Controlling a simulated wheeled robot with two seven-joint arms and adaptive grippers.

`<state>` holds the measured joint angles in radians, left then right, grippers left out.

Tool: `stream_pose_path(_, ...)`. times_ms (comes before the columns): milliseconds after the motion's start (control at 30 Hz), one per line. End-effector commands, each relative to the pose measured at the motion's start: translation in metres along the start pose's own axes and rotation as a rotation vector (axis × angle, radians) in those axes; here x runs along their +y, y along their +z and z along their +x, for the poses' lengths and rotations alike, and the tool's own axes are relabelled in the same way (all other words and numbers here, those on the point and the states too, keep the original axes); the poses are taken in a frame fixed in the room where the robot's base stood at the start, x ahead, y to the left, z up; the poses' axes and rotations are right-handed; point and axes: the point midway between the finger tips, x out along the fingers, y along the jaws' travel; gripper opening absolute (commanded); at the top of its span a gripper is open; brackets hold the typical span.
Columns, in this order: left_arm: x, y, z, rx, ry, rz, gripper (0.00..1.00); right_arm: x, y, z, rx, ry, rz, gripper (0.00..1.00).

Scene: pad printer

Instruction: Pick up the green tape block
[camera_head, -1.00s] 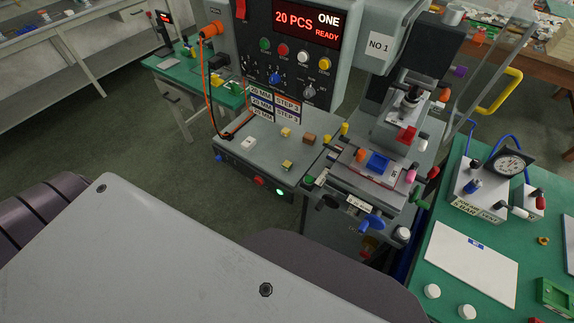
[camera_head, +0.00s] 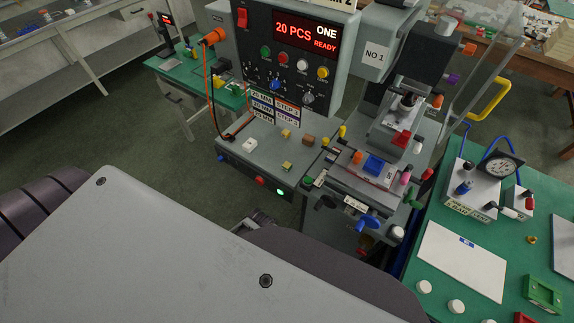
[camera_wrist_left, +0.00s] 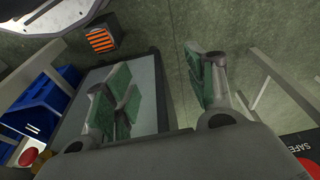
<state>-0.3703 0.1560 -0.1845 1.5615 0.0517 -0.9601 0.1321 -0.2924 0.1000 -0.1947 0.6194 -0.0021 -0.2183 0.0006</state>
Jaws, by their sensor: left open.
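I cannot single out the green tape block with certainty. A green, open-framed block (camera_head: 543,293) lies on the green table at the lower right of the head view. A small yellow-green block (camera_head: 287,167) sits on the printer's grey shelf. My left gripper (camera_wrist_left: 160,92) is open and empty in the wrist view, with green pads on its fingers. In the head view, only a small part of it (camera_head: 260,222) shows beyond my arm, below the shelf's front edge. No tape block is between its fingers. My right gripper is out of view.
The pad printer's shelf (camera_head: 262,158) also carries white (camera_head: 249,145), yellow (camera_head: 286,133) and brown (camera_head: 308,140) blocks. The print fixture with a blue part (camera_head: 374,165) stands to the right. In the wrist view, a blue bin (camera_wrist_left: 40,105) is at the left.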

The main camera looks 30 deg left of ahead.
Motion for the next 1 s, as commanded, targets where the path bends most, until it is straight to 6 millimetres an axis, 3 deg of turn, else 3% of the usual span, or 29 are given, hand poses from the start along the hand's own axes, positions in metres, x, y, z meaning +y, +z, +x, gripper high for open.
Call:
stream_pose_path(33, 0.001, -0.027, -0.023, 0.014, 0.007, -0.042, 0.55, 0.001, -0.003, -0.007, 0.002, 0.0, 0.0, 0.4)
stream_pose_path(200, 0.011, -0.082, -0.075, 0.009, 0.043, -0.196, 0.55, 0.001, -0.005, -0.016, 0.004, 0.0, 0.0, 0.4)
stream_pose_path(400, 0.023, -0.131, -0.137, -0.011, 0.076, -0.354, 0.55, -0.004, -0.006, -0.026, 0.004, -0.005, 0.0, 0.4)
stream_pose_path(600, 0.032, -0.164, -0.189, -0.044, 0.09, -0.496, 0.55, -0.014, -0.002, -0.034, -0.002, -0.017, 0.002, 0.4)
stream_pose_path(800, 0.031, -0.189, -0.219, -0.085, 0.075, -0.647, 0.55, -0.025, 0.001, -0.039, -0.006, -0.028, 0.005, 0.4)
stream_pose_path(1000, 0.016, -0.213, -0.228, -0.122, 0.036, -0.823, 0.55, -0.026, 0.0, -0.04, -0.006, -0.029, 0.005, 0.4)
